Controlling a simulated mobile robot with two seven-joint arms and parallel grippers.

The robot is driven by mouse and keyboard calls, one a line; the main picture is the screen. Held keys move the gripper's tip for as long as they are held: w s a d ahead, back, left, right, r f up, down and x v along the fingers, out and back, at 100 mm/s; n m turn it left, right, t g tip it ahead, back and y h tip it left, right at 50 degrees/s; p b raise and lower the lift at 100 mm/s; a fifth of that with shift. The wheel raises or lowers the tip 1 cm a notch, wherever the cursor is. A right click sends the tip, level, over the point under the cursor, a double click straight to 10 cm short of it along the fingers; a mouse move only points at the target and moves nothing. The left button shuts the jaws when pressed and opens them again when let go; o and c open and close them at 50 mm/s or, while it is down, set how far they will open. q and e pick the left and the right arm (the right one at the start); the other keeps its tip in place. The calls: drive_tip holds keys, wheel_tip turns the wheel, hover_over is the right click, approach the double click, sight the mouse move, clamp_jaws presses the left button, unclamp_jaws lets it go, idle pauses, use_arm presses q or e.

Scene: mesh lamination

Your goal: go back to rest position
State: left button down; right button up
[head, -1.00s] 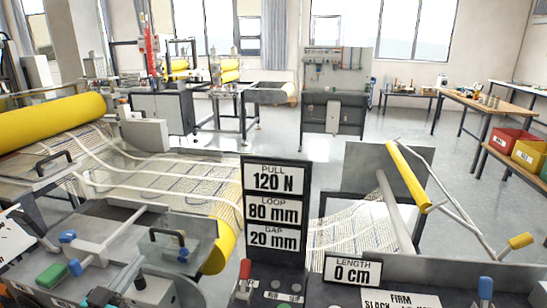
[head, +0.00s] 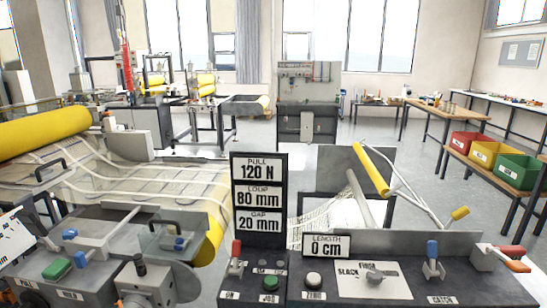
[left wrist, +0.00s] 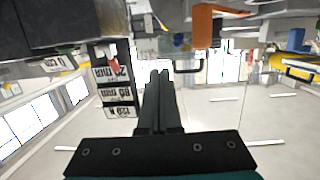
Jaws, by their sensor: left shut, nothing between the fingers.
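My left gripper (left wrist: 159,76) shows in the left wrist view, with its two dark fingers pressed together and nothing between them. Open floor and room fill most of the view around it. The machine appears upside down along the top, and the sign with the PULL, LOOP and GAP readings (left wrist: 118,85) is left of the fingers. Neither gripper shows in the head view. My right gripper is in no view.
In the head view, the reading sign (head: 259,196) stands behind the control console (head: 300,290). Netting (head: 150,183) and a yellow roller (head: 45,133) are at left. Coloured bins (head: 518,170) sit on a far-right bench.

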use_arm(q)
drive_tip(key=s+d+f+g, duration=0.4)
drive_tip(key=s+d, duration=0.1)
drive_tip(key=d, duration=0.2)
drive_tip(key=s+d+g+y, duration=0.1)
drive_tip(key=s+d+g, duration=0.25)
drive_tip(key=s, duration=0.65)
drive_tip(key=s+d+g+y, duration=0.1)
drive_tip(key=s+d+g, duration=0.3)
drive_tip(key=s, duration=0.6)
wheel_tip(320, 180, down, 23)
drive_tip(key=s+g, duration=0.2)
drive_tip(key=s, duration=0.1)
drive_tip(key=s+a+f+m+g+b, duration=0.1)
drive_tip(key=s+a+f, duration=0.2)
drive_tip(key=s+f, duration=1)
drive_tip(key=shift+s+a+f, duration=0.25)
drive_tip(key=shift+s, duration=0.45)
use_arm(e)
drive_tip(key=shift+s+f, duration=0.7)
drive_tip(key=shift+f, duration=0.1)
